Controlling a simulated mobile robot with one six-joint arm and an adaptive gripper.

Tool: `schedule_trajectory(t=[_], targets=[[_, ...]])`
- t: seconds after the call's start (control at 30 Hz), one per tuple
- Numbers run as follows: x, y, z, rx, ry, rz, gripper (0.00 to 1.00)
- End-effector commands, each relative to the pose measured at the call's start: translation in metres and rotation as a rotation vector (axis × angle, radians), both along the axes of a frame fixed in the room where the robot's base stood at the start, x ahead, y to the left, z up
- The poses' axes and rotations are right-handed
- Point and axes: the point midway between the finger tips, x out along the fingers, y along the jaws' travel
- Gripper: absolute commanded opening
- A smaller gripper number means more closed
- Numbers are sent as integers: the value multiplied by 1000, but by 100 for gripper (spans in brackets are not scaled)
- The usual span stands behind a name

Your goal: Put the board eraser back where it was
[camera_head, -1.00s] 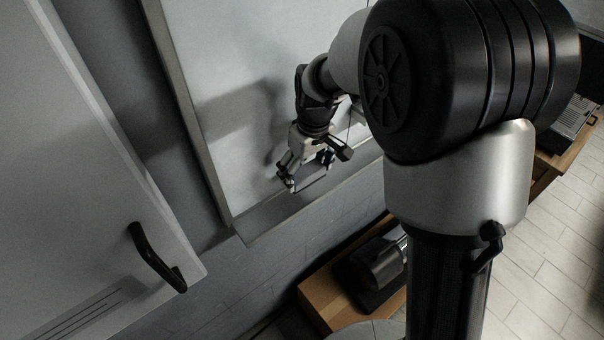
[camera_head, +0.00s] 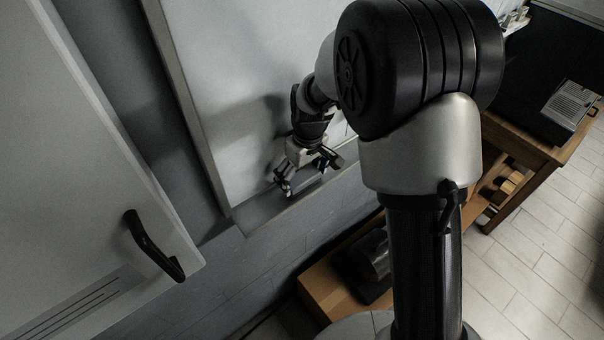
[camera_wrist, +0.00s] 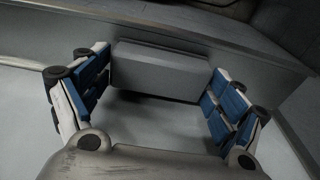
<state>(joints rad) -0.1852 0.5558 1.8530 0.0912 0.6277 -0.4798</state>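The board eraser (camera_wrist: 160,72) is a plain grey block. In the wrist view it lies crosswise between the two blue-padded fingertips of my gripper (camera_wrist: 161,75). The fingers are spread about as wide as the block is long, one at each end. I cannot tell whether both pads press on it. In the head view my gripper (camera_head: 306,172) points down in front of the lower part of the whiteboard (camera_head: 240,80), close to its ledge (camera_head: 262,213). The eraser shows there as a dark block (camera_head: 304,186) between the fingers. Its contact with the ledge is unclear.
A large white door (camera_head: 80,190) with a black handle (camera_head: 152,246) stands at the left. A wooden bench (camera_head: 325,293) with a dark machine (camera_head: 366,258) is below the board. A wooden table (camera_head: 520,135) stands at the right. Tiled floor there is clear.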

Motion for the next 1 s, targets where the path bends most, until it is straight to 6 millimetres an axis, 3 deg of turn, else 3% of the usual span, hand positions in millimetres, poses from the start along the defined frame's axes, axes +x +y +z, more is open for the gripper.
schedule_trajectory(t=[0.13, 0.57, 0.67, 1.0], targets=[[0, 0, 0, 0, 0, 0, 100], [0, 0, 5, 0, -2, 0, 100], [0, -1, 16, 1, -3, 0, 100], [-7, -6, 87, 1, -5, -1, 100]])
